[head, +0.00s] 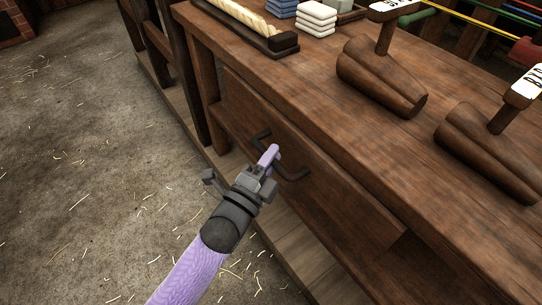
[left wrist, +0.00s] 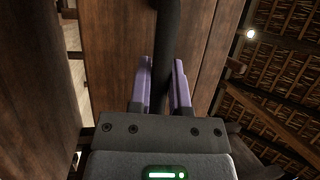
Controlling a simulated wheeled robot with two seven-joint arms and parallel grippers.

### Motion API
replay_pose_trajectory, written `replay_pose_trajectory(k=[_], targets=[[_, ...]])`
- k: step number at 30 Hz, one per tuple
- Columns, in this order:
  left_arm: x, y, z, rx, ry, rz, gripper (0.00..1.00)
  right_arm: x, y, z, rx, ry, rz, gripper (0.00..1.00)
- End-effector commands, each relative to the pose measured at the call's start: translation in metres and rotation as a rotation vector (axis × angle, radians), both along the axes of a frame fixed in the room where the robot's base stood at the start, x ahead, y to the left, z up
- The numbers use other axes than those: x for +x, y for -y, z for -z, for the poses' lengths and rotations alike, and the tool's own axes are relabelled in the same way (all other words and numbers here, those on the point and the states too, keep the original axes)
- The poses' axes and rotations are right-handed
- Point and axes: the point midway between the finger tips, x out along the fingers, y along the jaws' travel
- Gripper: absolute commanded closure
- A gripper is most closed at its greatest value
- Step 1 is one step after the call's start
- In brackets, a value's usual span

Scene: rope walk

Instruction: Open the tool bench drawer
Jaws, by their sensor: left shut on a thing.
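The wooden tool bench (head: 330,115) stands across the middle and right of the head view. Its drawer front (head: 245,105) faces my left arm and carries a dark bar handle (head: 293,175). My left gripper (head: 270,155) is at the handle, its purple fingers on either side of the bar. The left wrist view shows the dark handle (left wrist: 166,45) running between the two fingers (left wrist: 163,85), which are shut on it. The drawer front looks about flush with the bench; I cannot tell whether it is slightly out. My right gripper is not in view.
A low wooden shelf (head: 290,235) runs under the drawer. The straw-strewn floor (head: 90,150) at left is free.

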Motion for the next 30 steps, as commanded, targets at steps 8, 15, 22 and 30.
replay_pose_trajectory(k=[8,15,22,30], targets=[[-0.0001,-0.0001,0.0005,0.001,-0.001,0.0,1.0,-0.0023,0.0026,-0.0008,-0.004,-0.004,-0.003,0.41],[-0.0001,-0.0001,0.0006,0.001,-0.002,0.0,1.0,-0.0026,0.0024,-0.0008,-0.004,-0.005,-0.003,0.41],[-0.0001,-0.0001,0.0008,0.001,-0.002,0.0,1.0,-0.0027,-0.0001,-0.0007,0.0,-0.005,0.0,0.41],[-0.0002,-0.0002,0.001,0.001,-0.002,-0.001,1.0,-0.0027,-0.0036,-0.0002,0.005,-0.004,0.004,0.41]])
